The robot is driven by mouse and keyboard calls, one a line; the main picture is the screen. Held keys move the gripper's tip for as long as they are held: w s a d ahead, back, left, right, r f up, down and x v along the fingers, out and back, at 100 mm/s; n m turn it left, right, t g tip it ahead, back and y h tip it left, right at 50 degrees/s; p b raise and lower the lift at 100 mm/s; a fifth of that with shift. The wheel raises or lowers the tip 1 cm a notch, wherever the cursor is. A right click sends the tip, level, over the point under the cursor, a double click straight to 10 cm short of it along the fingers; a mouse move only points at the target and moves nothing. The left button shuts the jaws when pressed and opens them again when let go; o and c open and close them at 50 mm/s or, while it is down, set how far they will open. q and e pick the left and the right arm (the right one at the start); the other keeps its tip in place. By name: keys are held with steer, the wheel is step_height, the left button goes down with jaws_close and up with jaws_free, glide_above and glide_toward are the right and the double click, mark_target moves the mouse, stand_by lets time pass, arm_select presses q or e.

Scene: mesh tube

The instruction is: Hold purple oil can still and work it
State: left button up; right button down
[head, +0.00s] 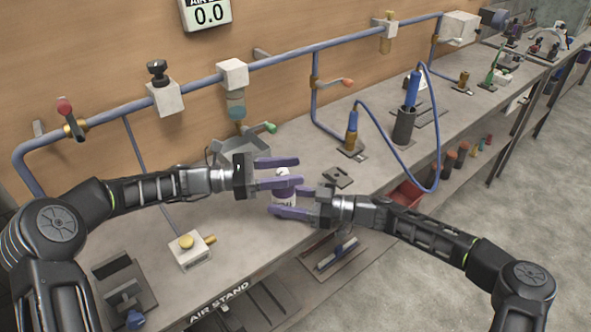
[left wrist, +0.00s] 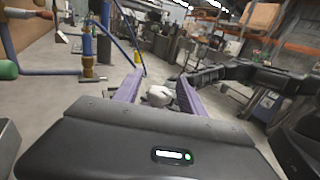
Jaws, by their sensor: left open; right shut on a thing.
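The purple oil can (head: 285,198), a small can with a white label and purple upper part, stands near the bench's front edge in the head view. My right gripper (head: 282,201) is shut on its lower body from the right. My left gripper (head: 299,171) comes in from the left, higher up, with its purple fingers open around the can's top. In the left wrist view a pale rounded thing (left wrist: 160,95) shows between the open fingers; I cannot tell for sure that it is the can's top. The fingers hide parts of the can.
The grey bench (head: 240,255) carries a white block with a brass knob (head: 189,246) at front left. Blue pipes with valves (head: 320,47) run along the wall. A blue hose (head: 440,125) loops over the front edge at right.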

arm_select(q)
steer(key=shift+w+d, duration=0.1)
steer(key=shift+d, duration=0.7)
steer(key=shift+c, duration=0.5)
jaws_close()
